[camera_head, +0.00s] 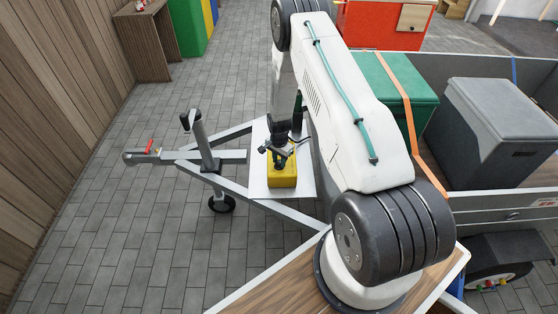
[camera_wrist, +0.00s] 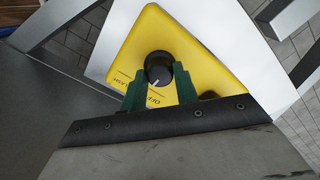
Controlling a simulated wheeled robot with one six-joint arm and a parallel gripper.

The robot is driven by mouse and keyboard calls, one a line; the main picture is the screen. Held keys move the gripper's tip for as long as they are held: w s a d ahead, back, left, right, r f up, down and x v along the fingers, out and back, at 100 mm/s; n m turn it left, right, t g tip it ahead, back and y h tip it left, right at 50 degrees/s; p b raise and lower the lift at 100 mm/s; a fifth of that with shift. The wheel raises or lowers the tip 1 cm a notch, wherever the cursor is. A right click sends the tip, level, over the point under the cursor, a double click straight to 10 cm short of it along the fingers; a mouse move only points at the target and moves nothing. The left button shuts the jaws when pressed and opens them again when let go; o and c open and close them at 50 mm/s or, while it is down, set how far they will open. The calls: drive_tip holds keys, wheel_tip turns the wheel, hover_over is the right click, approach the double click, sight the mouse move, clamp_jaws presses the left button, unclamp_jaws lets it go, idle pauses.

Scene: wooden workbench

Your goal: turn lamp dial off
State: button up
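The lamp dial (camera_wrist: 159,67) is a round black knob on a yellow box (camera_wrist: 150,30) in the wrist view. A short white mark on the knob points down toward the printed OFF label, with another label to its left. The green fingers of my gripper (camera_wrist: 160,72) stand on both sides of the knob, and their tips appear to meet its edges. In the head view the yellow box (camera_head: 282,172) sits on a white plate. My gripper (camera_head: 279,150) is over its top there and hides the dial.
The white plate (camera_head: 258,182) lies on a grey trailer frame with a drawbar and small wheel (camera_head: 222,203). A green chest (camera_head: 405,85) and a grey chest (camera_head: 495,130) are to the right.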

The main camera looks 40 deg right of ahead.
drive_tip(key=c, duration=0.3)
drive_tip(key=n, duration=0.4)
drive_tip(key=shift+n, duration=1.9)
drive_tip(key=o, duration=1)
